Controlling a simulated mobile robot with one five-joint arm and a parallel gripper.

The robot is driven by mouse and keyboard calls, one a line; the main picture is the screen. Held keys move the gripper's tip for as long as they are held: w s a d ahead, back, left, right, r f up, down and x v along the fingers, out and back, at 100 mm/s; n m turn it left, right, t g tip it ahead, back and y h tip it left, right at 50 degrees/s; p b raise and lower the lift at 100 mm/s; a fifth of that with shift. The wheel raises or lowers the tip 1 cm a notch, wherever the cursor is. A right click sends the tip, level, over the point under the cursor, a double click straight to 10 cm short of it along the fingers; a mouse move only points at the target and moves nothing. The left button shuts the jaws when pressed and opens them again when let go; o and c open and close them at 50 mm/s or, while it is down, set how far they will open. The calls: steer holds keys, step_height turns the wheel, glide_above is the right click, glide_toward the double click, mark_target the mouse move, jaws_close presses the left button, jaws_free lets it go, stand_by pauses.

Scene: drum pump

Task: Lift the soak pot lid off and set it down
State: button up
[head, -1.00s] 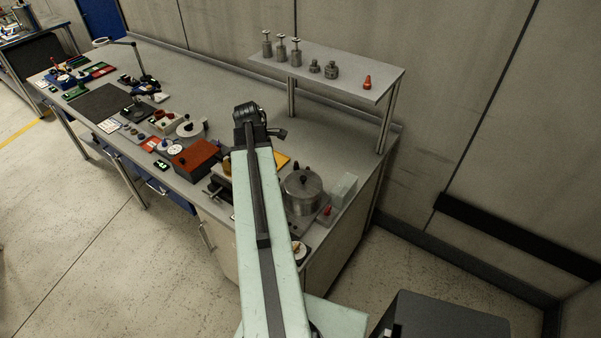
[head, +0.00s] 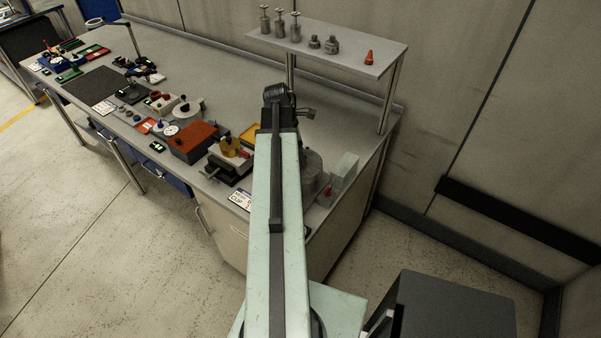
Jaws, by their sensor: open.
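The steel soak pot (head: 312,184) stands at the right end of the bench. My own arm covers its left part. Only a right-hand strip of the lid (head: 314,158) shows, and it appears to sit on the pot. The lid's knob is hidden behind my arm. My arm rises through the middle of the view to a dark joint over the bench. My gripper does not show, so I cannot tell where it is relative to the lid.
A pale block (head: 344,172) stands close right of the pot, with a small red item (head: 327,191) in front. A raised shelf (head: 345,52) holds weights and a red cone behind. A vise (head: 228,165) and a red-topped box (head: 195,140) lie left. Clear bench lies behind these.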

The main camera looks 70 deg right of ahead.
steer(key=shift+b+x, duration=0.3)
steer(key=shift+x, duration=0.7)
steer(key=shift+r, duration=0.15)
jaws_close()
